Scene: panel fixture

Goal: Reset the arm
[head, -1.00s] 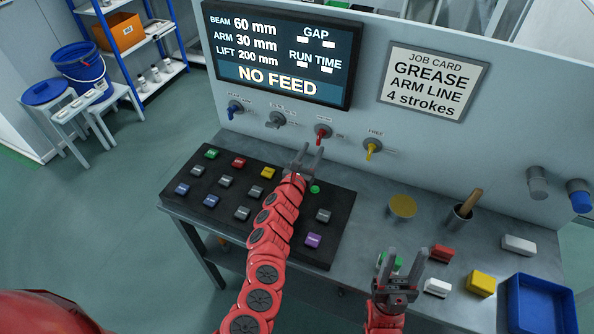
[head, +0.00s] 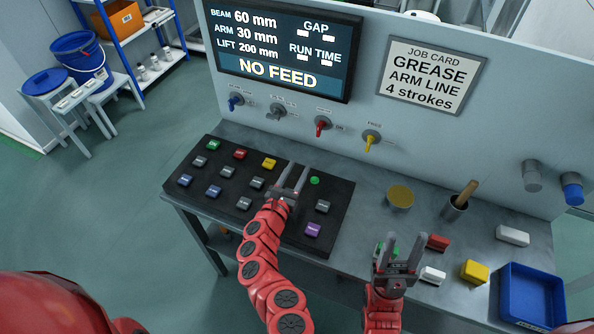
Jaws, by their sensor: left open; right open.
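My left gripper (head: 291,178) is open and empty above the black button panel (head: 292,232), over its middle right part. It hides some of the panel under it. My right gripper (head: 399,250) is open and empty over the bench to the right of the panel, with a green block partly hidden behind it. The screen (head: 282,45) reads BEAM 60 mm, ARM 30 mm, LIFT 200 mm and NO FEED. The job card (head: 432,75) reads GREASE ARM LINE, 4 strokes. A blue (head: 235,101), a grey (head: 276,111), a red (head: 322,124) and a yellow switch (head: 370,139) sit on the upright panel.
A brass disc (head: 400,197), a cup with a wooden handle (head: 455,207), loose red (head: 438,242), yellow (head: 474,271) and white blocks (head: 513,235) and a blue tray (head: 529,297) are on the bench. Two knobs stick out of the upright panel at right.

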